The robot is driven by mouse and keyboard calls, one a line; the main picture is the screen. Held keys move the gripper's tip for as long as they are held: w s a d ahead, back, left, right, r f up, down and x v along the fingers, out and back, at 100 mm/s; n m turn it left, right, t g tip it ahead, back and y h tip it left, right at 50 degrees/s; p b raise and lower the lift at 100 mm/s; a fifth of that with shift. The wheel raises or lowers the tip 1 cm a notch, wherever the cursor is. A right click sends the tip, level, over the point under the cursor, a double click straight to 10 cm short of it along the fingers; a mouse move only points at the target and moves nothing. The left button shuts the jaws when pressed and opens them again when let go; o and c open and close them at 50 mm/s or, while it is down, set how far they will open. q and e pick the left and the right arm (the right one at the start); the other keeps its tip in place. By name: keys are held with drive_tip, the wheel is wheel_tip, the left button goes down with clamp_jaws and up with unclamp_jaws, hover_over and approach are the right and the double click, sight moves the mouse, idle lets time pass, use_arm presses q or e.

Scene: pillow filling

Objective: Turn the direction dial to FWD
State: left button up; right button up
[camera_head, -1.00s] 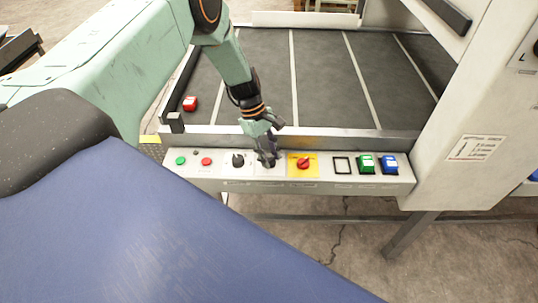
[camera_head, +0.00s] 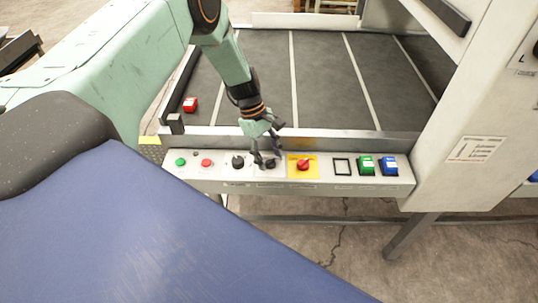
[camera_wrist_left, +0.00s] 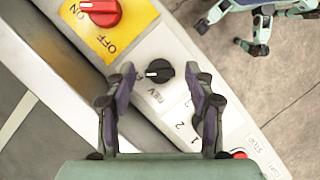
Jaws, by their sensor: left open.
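The black direction dial (camera_wrist_left: 159,71) sits on the pale control panel, with a white mark across its face. The letters REV show beside it in the wrist view; I cannot see a FWD label. My left gripper (camera_wrist_left: 160,85) is open, with one finger on each side of the dial and a gap to it. In the head view the left gripper (camera_head: 265,158) is over the panel, and the dial (camera_head: 270,163) shows partly behind its fingers. My right gripper is not in view.
A red ON/OFF switch (camera_head: 304,165) on a yellow plate is right of the dial. Another black knob (camera_head: 238,161) is to its left. Green (camera_head: 367,166) and blue (camera_head: 389,166) buttons are farther right. A dark belt (camera_head: 320,80) lies behind the panel's metal rail.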

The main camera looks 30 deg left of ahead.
use_arm(q)
drive_tip(key=v, duration=1.1)
drive_tip(key=shift+r, duration=0.35)
